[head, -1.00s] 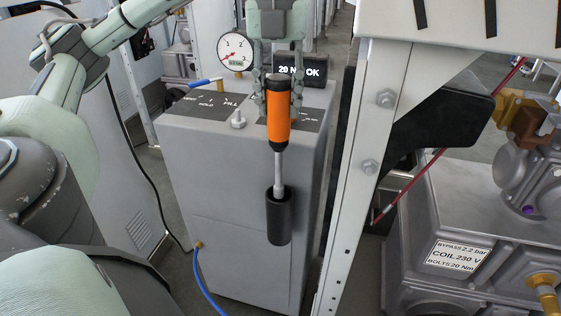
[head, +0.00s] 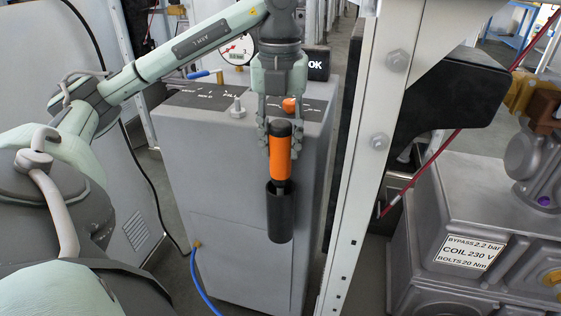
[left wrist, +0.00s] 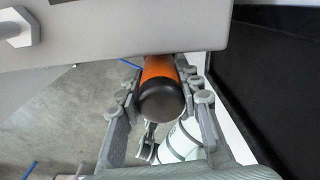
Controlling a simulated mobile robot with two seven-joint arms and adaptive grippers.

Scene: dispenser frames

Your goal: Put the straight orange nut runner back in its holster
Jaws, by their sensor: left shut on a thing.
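The nut runner (head: 280,162) has an orange body with a black end cap, and it stands upright. Its thin shaft is hidden inside the black tubular holster (head: 279,220) on the front of the grey cabinet. The lower end of its body is at the holster's mouth. My left gripper (head: 281,140) points down and is shut on the upper part of the nut runner. In the left wrist view the black cap (left wrist: 162,103) sits between the two fingers. My right gripper is not in view.
The grey cabinet (head: 225,190) carries a pressure gauge (head: 237,49), a bolt and an orange knob (head: 290,104) on top. A pale metal post (head: 365,150) stands close to the right. A blue hose (head: 200,285) hangs at the lower left.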

